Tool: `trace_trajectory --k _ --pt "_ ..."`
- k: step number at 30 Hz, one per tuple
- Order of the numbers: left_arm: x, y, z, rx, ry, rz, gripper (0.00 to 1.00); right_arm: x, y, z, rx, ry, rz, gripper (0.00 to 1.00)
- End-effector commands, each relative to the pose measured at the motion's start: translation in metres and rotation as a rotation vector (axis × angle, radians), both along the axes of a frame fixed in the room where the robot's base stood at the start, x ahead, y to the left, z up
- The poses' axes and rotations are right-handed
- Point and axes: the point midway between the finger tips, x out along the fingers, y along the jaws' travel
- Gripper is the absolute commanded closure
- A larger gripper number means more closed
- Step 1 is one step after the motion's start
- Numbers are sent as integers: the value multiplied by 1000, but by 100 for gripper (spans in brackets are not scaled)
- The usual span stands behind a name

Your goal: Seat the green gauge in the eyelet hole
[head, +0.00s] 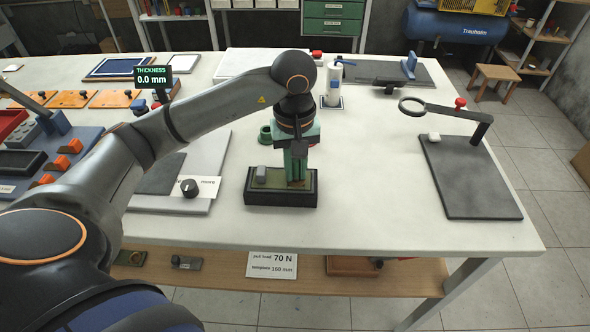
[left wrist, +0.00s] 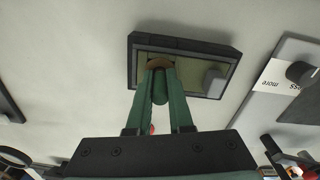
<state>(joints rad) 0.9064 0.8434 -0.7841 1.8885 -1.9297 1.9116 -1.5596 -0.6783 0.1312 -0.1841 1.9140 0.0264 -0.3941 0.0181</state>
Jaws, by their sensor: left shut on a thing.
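The green gauge (left wrist: 160,88) is a dark green cylinder between the green fingers of my left gripper (left wrist: 160,70), which is shut on it. A brown rounded piece (left wrist: 158,63) shows at the fingertips; I cannot tell whether it is the eyelet. In the head view my left gripper (head: 297,180) points straight down into a black-rimmed tray (head: 282,199) with an olive-green floor. The fingers hide the gauge's lower end and the hole there, so I cannot tell whether the gauge is in it. My right gripper is not in view.
A grey block (head: 261,174) lies in the tray, left of the fingers. A knob panel (head: 190,188) is to the left, a ring on an arm (head: 412,106) to the right. The table right of the tray is clear.

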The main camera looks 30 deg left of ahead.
Motion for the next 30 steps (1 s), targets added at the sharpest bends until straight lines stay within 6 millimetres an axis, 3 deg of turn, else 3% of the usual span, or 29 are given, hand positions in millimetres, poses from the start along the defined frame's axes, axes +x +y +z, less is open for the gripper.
trace_trajectory --k 1,7,8,11,30 --pt "-5 -3 -18 -1 28 -2 100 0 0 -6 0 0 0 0" --pt "-4 -3 -20 -1 28 0 100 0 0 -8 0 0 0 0" --pt "-5 -3 -20 -1 28 0 80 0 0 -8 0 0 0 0" --pt "-5 -3 -21 -1 28 0 69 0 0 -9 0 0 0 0" --pt "-5 -3 -14 0 30 -2 69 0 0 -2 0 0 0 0"
